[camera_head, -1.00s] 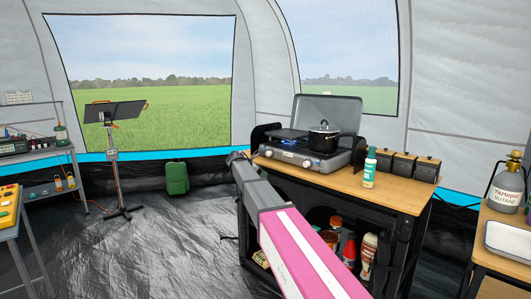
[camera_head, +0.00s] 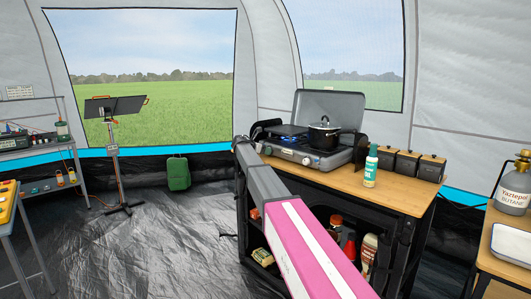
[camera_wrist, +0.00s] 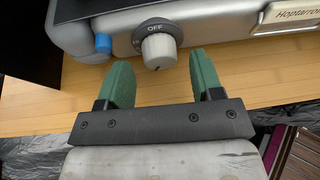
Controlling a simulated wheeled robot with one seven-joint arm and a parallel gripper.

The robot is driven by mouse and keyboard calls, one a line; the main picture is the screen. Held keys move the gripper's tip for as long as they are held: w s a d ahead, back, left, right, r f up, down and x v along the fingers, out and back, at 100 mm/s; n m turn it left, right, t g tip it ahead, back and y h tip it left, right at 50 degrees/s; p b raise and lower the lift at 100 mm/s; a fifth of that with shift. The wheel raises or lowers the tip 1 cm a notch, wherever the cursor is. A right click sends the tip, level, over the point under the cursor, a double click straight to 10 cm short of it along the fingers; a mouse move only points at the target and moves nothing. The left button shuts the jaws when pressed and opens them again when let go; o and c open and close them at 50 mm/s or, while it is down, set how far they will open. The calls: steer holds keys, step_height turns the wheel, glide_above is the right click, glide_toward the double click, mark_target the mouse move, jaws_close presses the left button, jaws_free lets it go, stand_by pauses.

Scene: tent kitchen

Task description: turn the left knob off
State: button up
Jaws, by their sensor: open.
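The left knob (camera_wrist: 159,50) is a light grey dial on the stove's front panel, with "OFF" printed above it in the wrist view. My gripper (camera_wrist: 161,72) is open, its two green fingers spread to either side of and just in front of the knob. I see no contact between the fingers and the knob. The grey two-burner stove (camera_head: 338,158) stands on the wooden counter in the head view, its lid raised. A faint blue glow shows at the left burner.
A black pot (camera_head: 324,136) sits on the right burner. A green-white bottle (camera_head: 370,166) stands right of the stove on the counter (camera_head: 400,190), near several dark canisters (camera_head: 407,163). In the wrist view a blue cap (camera_wrist: 103,43) is left of the knob.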

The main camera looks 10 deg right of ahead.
steer(key=shift+w+d+f, duration=0.25)
steer(key=shift+w+d, duration=0.05)
steer(key=shift+d, duration=0.25)
steer(key=c, duration=0.9)
steer(key=m+t+y, duration=0.1)
steer(key=m+t, duration=0.1)
steer(key=m, duration=0.1)
steer(key=shift+s, duration=0.2)
steer(key=shift+d+m+t+y, duration=0.1)
steer(key=shift+m+t+y, duration=0.7)
steer(key=shift+m, duration=0.9)
